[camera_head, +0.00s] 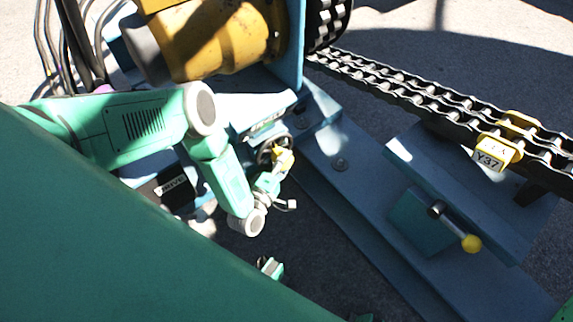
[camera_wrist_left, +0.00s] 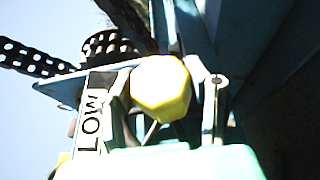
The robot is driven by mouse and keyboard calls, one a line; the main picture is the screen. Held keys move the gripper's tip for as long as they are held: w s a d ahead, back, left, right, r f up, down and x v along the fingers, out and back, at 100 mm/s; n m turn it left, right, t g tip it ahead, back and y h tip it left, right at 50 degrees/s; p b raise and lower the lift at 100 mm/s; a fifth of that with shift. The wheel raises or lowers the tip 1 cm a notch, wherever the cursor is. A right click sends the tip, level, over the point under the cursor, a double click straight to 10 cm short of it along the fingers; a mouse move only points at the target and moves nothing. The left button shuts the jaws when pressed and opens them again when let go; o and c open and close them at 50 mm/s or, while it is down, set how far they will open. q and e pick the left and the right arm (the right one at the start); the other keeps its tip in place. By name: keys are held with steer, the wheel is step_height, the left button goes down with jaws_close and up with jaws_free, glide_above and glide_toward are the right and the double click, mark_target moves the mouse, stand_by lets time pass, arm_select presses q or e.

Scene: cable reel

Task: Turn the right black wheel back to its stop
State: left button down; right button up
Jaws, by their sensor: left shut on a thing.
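My left gripper (camera_head: 277,172) reaches down from the left at the blue frame and is shut on a yellow knob (camera_head: 284,158). In the left wrist view the knob (camera_wrist_left: 160,88) sits between the fingers of my left gripper (camera_wrist_left: 165,110). A dark ring, which looks like the rim of a black wheel (camera_head: 263,152), shows partly behind the knob. My fingers and arm hide most of it, so its angle and its stop cannot be told. No second wheel can be made out. My right gripper cannot be identified.
A yellow drum (camera_head: 215,45) stands above my left arm. A chain (camera_head: 410,85) with a yellow Y37 tag (camera_head: 492,154) runs right. A lever with a yellow ball (camera_head: 470,243) sticks out at the lower right. A LOW plate (camera_wrist_left: 92,120) is close to my left fingers.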

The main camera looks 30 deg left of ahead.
arm_select(q)
steer(key=shift+s+a+f, duration=0.1)
steer(key=shift+a+f, duration=0.05)
steer(key=shift+a, duration=0.15)
steer(key=c, duration=1)
jaws_free()
steer(key=shift+o, duration=1.2)
steer(key=shift+d, duration=0.1)
steer(key=s, duration=1.2)
steer(key=shift+f, duration=0.15)
